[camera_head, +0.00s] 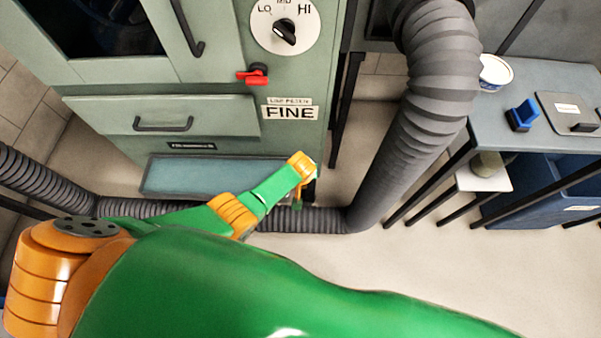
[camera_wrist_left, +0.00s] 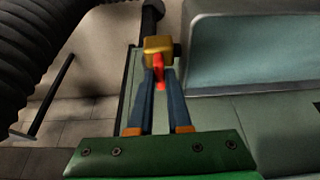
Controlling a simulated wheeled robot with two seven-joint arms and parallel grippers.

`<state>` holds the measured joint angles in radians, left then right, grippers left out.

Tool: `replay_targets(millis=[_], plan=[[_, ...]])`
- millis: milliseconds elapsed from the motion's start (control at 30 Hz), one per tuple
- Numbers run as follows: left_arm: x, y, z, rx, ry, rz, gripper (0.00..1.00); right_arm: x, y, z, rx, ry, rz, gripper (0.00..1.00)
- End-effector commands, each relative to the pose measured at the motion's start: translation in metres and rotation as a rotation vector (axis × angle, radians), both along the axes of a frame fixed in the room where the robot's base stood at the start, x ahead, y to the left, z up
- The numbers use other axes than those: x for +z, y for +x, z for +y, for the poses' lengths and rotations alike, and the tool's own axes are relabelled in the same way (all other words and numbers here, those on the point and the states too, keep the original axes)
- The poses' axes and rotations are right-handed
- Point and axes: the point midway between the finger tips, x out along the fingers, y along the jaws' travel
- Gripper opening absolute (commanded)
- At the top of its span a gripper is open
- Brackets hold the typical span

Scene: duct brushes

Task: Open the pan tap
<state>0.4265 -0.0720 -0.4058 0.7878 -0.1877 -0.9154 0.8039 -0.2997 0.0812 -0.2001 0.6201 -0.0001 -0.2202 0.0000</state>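The pan tap shows in the left wrist view as a brass block (camera_wrist_left: 158,46) with a red lever (camera_wrist_left: 158,72) pointing towards me. My left gripper (camera_wrist_left: 160,78) is at the tap, its two dark blue fingers apart with the red lever between their tips. I cannot tell whether either finger touches it. In the head view my left arm reaches to the lower right corner of the green machine, beside the pale blue pan (camera_head: 215,175). The forearm hides the tap and fingers there. My right gripper is not in view.
The green machine has a dial (camera_head: 285,27), a red lever (camera_head: 254,75), a FINE label (camera_head: 290,112) and a drawer (camera_head: 160,116). A grey ribbed duct (camera_head: 420,110) runs close to the right of my left wrist. A side table (camera_head: 535,75) stands farther right.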

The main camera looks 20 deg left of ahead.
Motion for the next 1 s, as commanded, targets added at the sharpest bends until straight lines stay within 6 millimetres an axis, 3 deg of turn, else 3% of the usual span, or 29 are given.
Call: replay_targets(millis=[33, 100, 367, 600, 700, 1000], plan=[[0.000, 0.000, 0.000, 0.000, 0.000, 0.000, 0.31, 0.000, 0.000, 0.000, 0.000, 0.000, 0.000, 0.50], [0.000, 0.000, 0.000, 0.000, 0.000, -0.001, 0.45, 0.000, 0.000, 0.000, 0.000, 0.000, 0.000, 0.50], [0.001, 0.000, 0.000, -0.001, 0.000, 0.000, 0.45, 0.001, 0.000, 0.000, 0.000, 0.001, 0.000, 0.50], [0.051, -0.016, -0.005, -0.001, -0.002, -0.001, 0.45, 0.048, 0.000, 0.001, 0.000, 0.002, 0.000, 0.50], [0.064, -0.022, -0.007, -0.001, -0.001, -0.001, 0.45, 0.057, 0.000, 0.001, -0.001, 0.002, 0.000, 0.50], [0.066, -0.026, -0.008, -0.001, 0.001, -0.001, 0.45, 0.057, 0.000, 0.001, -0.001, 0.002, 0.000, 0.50]])
